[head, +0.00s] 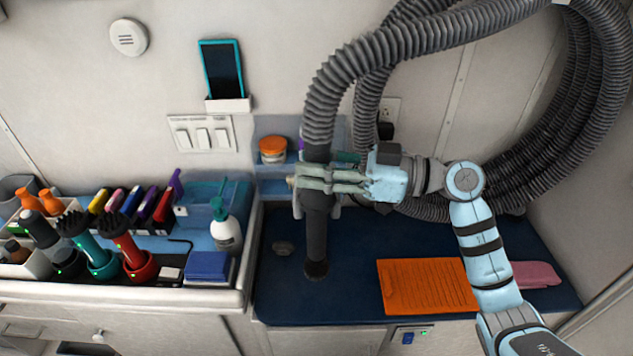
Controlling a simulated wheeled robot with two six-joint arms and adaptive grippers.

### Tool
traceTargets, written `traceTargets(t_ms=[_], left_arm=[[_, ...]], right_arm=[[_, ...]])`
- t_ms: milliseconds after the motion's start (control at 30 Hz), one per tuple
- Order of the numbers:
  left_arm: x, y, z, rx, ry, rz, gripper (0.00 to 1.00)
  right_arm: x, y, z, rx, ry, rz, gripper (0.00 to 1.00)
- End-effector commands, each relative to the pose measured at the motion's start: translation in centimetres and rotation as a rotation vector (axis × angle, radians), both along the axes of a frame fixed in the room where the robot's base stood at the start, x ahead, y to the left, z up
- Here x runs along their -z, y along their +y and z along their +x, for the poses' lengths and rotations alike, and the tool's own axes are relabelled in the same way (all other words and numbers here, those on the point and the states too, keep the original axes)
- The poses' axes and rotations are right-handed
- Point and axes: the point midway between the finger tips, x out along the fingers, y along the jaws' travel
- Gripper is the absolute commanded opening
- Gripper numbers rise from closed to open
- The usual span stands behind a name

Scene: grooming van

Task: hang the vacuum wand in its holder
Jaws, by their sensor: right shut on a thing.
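The vacuum wand (317,235) is a dark upright tube with its lower end just above or on the blue counter; I cannot tell which. A grey ribbed hose (330,90) runs from its top. My right gripper (300,180) comes in from the right and is shut on the wand's upper part. A pale bracket (336,209), which looks like the holder, shows at both sides of the wand just below the gripper. The wand and gripper hide most of it, so I cannot tell whether the wand sits in it. My left gripper is out of view.
The dark blue counter (350,240) bears an orange towel (428,287) and a pink cloth (535,275). An orange-lidded jar (272,150) stands on a small shelf behind. Clippers, bottles and a blue box (208,266) crowd the left. Hose loops (600,110) fill the right.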

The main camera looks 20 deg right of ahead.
Motion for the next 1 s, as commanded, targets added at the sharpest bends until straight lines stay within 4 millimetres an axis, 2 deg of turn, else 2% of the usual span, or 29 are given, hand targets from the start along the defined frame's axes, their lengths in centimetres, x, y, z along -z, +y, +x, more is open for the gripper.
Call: traceTargets(t_ms=[33, 100, 500, 1000], left_arm=[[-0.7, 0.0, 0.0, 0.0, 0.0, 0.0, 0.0], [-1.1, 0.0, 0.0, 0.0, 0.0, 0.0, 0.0], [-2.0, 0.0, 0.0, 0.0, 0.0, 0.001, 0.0], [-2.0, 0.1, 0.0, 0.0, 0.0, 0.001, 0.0]], right_arm=[[-0.6, -0.1, 0.5, -0.001, 0.0, 0.003, 0.0], [-0.6, -0.3, 1.3, 0.0, 0.0, 0.003, 0.0], [-0.4, -1.2, 4.9, 0.0, -0.001, 0.002, 0.0], [-0.3, -1.3, 5.2, -0.001, -0.003, 0.001, 0.0]])
